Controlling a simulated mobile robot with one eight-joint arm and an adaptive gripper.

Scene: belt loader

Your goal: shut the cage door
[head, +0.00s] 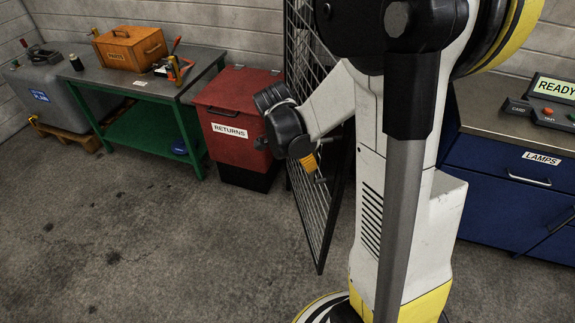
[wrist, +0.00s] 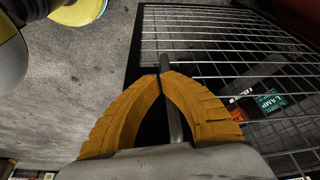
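The cage door (head: 317,222) is a black-framed wire mesh panel standing open in the middle of the head view, partly hidden behind my arm. Its mesh fills the right of the wrist view (wrist: 235,65). A grey upright bar, the door handle (wrist: 174,122), runs along the door's dark frame edge. My gripper (wrist: 163,77) has its yellow fingers closed together around this bar, with the tips nearly meeting. In the head view my gripper (head: 309,163) is at the door's edge, small and partly hidden by the wrist.
A red RETURNS bin (head: 236,108) stands left of the door, beside a green workbench (head: 133,88) with an orange toolbox (head: 130,48). A blue LAMPS cabinet (head: 505,195) stands at the right. The concrete floor at the front left is clear.

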